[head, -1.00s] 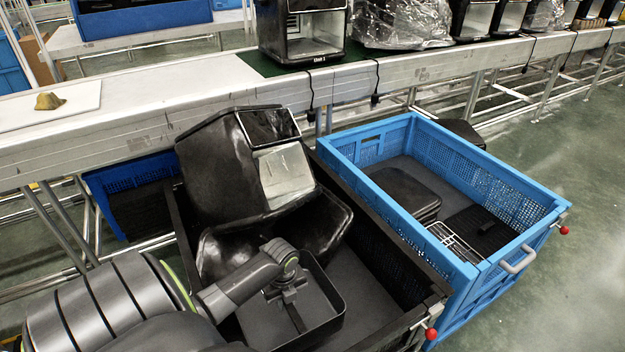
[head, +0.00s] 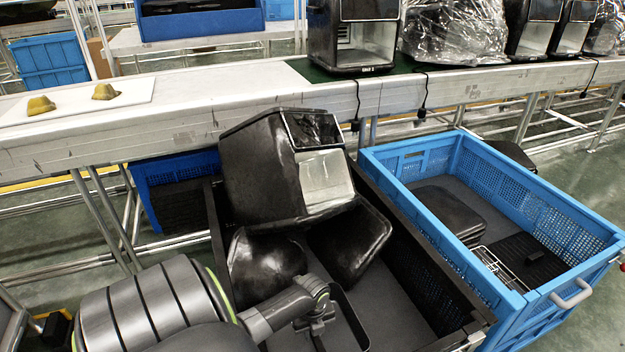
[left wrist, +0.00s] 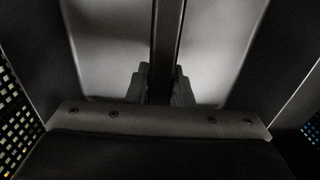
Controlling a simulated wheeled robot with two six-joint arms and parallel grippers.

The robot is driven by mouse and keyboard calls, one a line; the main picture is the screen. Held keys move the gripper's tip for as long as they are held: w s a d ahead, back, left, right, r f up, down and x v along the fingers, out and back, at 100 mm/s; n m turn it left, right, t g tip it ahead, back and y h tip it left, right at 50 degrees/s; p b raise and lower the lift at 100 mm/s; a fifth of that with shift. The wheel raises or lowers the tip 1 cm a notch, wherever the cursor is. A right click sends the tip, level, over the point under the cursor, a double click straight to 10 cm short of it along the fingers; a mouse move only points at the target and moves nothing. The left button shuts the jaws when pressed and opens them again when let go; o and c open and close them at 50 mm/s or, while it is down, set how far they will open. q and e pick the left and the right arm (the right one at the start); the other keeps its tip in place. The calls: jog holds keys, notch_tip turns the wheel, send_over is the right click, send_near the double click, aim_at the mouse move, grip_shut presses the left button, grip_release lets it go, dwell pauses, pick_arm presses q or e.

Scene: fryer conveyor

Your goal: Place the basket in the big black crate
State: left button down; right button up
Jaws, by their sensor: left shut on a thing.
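My left gripper (head: 315,324) is shut on the central bar of the black basket (head: 348,318). The left wrist view shows the fingers (left wrist: 155,85) closed around the dark bar (left wrist: 168,40), with the basket's grey inside on both sides. The basket appears over or inside the near part of the big black crate (head: 428,275); I cannot tell whether it touches the floor. Its near part is cut off by the frame and my arm. A black fryer body (head: 262,180) lies tilted in the crate over other glossy black parts (head: 268,265). My right gripper is not in view.
A blue crate (head: 450,255) stands right of the black one, holding black trays (head: 447,213) and a wire rack (head: 497,270). The conveyor (head: 200,120) runs behind, carrying fryers (head: 352,45) and a white board (head: 75,100). Bare black crate floor shows right of the basket.

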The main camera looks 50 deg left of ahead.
pick_arm(q)
jog(key=c, duration=1.3)
grip_release()
jog(key=shift+f, duration=0.1)
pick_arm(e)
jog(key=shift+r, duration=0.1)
pick_arm(q)
jog(key=shift+r, duration=0.45)
notch_tip(320, 180, up, 11)
jog(key=p, duration=0.4)
jog(key=shift+r, duration=0.2)
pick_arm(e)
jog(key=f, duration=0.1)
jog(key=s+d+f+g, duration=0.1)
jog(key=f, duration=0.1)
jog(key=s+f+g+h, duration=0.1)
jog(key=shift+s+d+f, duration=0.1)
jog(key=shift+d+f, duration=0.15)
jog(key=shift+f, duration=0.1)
